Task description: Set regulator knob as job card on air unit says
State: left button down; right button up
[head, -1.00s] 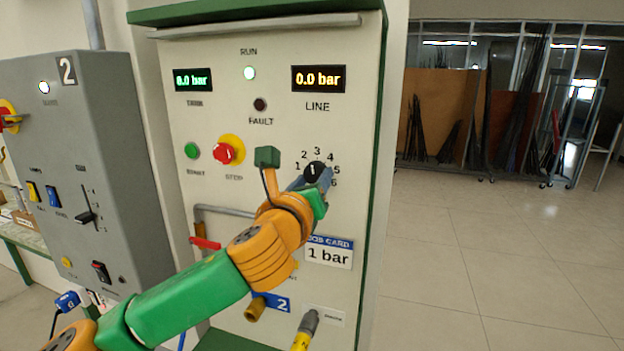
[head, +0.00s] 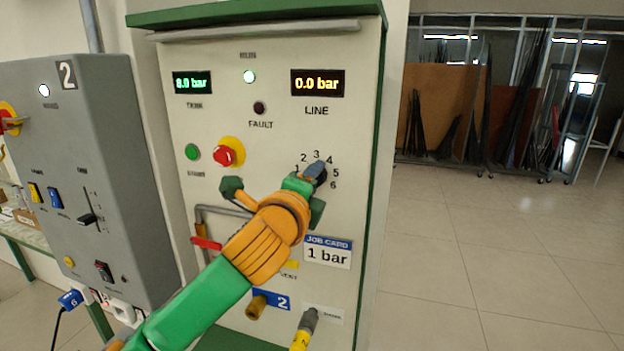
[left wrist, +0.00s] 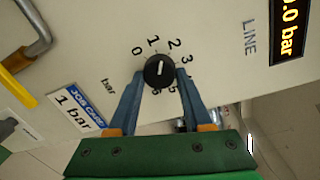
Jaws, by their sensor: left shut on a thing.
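The air unit (head: 225,120) carries a black regulator knob (left wrist: 160,70) inside a printed ring of numbers. In the left wrist view its white pointer line stands nearly upright, roughly between 1 and 2; the exact setting is hard to tell. My left gripper (head: 314,172) is shut on the knob, with one blue finger (left wrist: 130,102) on each side of it; it hides most of the knob in the head view. The job card (head: 328,252) below reads 1 bar and also shows in the left wrist view (left wrist: 77,108). My right gripper is out of view.
The line display (head: 317,82) reads 0.0 bar and the tank display (head: 192,82) 8.0 bar. A red stop button (head: 224,156) and a red-handled pipe valve (head: 206,243) sit near my arm. A grey control box (head: 85,150) stands left. Open floor lies right.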

pick_arm(q)
jog(key=shift+r+n, duration=0.2)
jog(key=shift+n, duration=1.7)
jog(key=c, duration=0.6)
grip_release()
jog(key=shift+c, duration=0.2)
jog(key=o, duration=0.3)
jog(key=shift+w+f, duration=0.1)
jog(key=shift+w, duration=0.05)
